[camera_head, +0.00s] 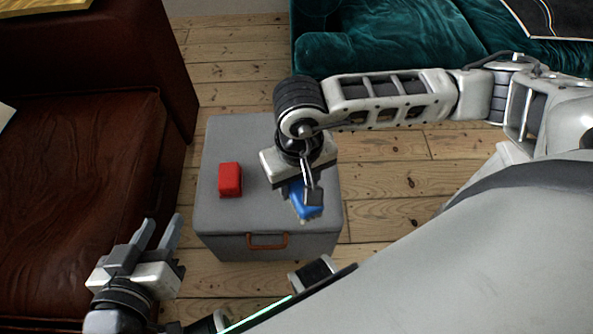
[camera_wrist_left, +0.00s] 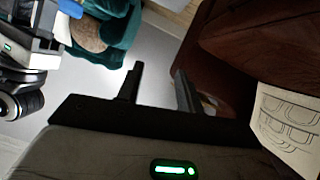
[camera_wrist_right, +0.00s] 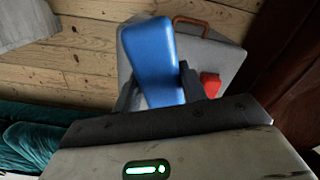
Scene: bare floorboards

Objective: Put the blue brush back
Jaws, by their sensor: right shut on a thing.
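The blue brush (camera_head: 301,203) is held in my right gripper (camera_head: 311,192), over the front right part of a grey storage box (camera_head: 218,222). In the right wrist view the brush (camera_wrist_right: 156,58) stands out between the two fingers, its smooth blue side toward the camera. In the head view the gripper partly covers it, and I cannot tell whether it touches the box. My left gripper (camera_head: 160,240) is open and empty at the lower left, apart from the box; its spread fingers also show in the left wrist view (camera_wrist_left: 158,88).
A red block (camera_head: 230,180) lies on the left of the box top. The box has a brown handle (camera_head: 267,241) in front. A brown leather sofa (camera_head: 85,170) stands left, a teal velvet sofa (camera_head: 400,40) behind. Bare floorboards (camera_head: 385,190) lie to the right.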

